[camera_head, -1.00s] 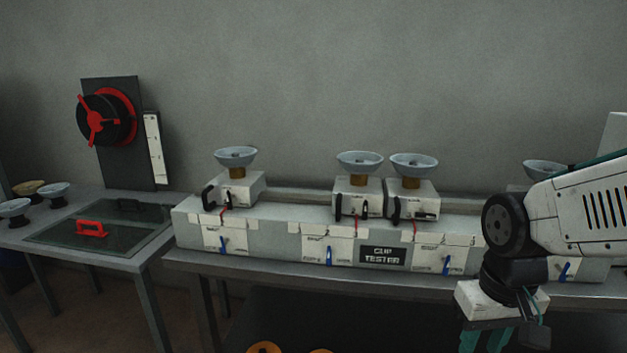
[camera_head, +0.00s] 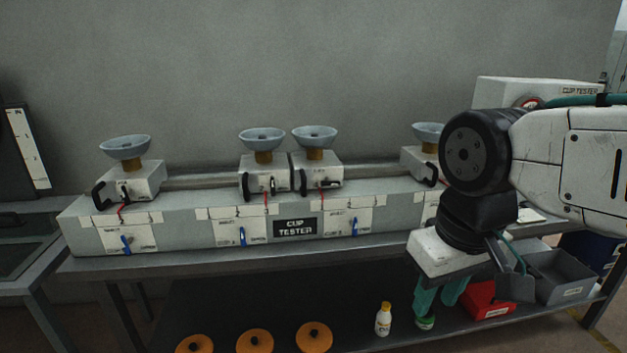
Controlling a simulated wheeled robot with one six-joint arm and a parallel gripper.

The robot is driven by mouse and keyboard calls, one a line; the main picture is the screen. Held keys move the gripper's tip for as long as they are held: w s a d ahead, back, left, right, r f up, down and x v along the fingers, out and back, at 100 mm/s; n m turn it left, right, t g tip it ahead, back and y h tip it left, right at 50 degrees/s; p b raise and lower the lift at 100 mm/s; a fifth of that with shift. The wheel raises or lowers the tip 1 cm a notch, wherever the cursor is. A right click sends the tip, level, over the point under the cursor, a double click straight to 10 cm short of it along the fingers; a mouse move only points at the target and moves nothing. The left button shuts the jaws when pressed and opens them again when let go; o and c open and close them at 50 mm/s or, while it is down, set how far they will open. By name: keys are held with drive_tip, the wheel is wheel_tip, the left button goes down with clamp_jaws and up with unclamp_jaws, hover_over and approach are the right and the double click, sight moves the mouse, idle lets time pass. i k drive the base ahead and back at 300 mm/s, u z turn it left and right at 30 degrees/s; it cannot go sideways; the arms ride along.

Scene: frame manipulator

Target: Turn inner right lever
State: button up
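The cup tester is a long grey box (camera_head: 185,228) on a metal table. Blue levers hang on white panels along its front. The inner right lever (camera_head: 354,227) is just right of the "CUP TESTER" label and points roughly downward, slightly tilted. The inner left lever (camera_head: 242,236) and outer left lever (camera_head: 127,241) show further left. The outer right lever is hidden behind my arm. My gripper (camera_head: 438,300) has teal fingers pointing down, right of and below the inner right lever. The fingers look apart, with nothing visibly between them, and touch no lever.
Blue-grey cups (camera_head: 314,135) sit on white blocks with black handles above the box. The lower shelf holds orange discs (camera_head: 255,341), a white bottle (camera_head: 383,320), a red bin (camera_head: 490,300) and a grey bin (camera_head: 565,277). Space before the inner right panel is clear.

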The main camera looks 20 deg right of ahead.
sight(328, 182)
drive_tip(key=u, duration=0.9)
drive_tip(key=i, duration=0.45)
drive_tip(key=z, duration=0.15)
